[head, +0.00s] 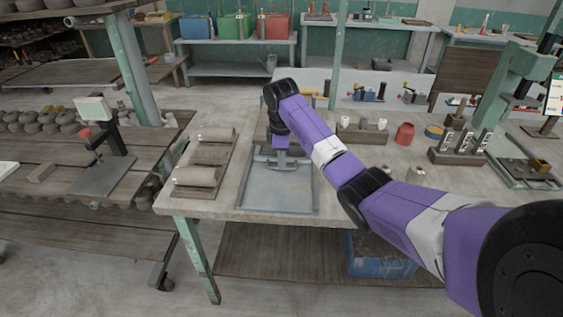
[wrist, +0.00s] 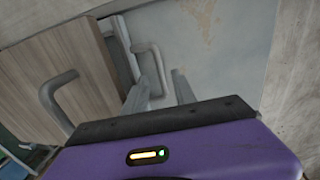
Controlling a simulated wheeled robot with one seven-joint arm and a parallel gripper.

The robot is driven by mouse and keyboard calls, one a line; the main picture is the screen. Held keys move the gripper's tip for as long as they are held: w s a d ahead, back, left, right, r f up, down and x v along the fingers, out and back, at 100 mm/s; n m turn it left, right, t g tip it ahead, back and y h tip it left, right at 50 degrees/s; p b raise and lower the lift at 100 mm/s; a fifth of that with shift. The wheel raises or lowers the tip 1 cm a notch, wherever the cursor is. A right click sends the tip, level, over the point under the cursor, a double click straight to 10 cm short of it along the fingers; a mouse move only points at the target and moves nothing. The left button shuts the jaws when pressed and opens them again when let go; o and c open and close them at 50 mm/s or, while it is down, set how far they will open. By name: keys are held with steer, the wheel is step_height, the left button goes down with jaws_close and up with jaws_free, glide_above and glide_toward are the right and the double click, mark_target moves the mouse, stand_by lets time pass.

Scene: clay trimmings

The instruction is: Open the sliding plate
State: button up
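The sliding plate (head: 277,198) is a flat pale grey sheet in a grey frame on the worktable; in the wrist view its stained surface (wrist: 225,50) fills the right side. A grey loop handle (wrist: 158,62) stands at the left edge of that surface. My gripper (head: 281,163) is low over the far part of the frame. In the wrist view my gripper (wrist: 160,76) has its two fingers apart, with one bar of the handle between them. I cannot tell whether a finger touches it. A wooden board with a second grey handle (wrist: 52,92) lies at the left.
A board with clay rolls (head: 197,177) lies left of the frame. A block with cups (head: 362,130), a red pot (head: 404,134) and a tool rack (head: 458,157) stand to the right. A blue bin (head: 380,265) is under the table.

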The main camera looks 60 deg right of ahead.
steer(key=shift+d+f, duration=0.15)
steer(key=shift+f, duration=0.55)
steer(key=shift+d+f, duration=0.1)
steer(key=shift+f, duration=0.6)
jaws_close()
stand_by(0.4)
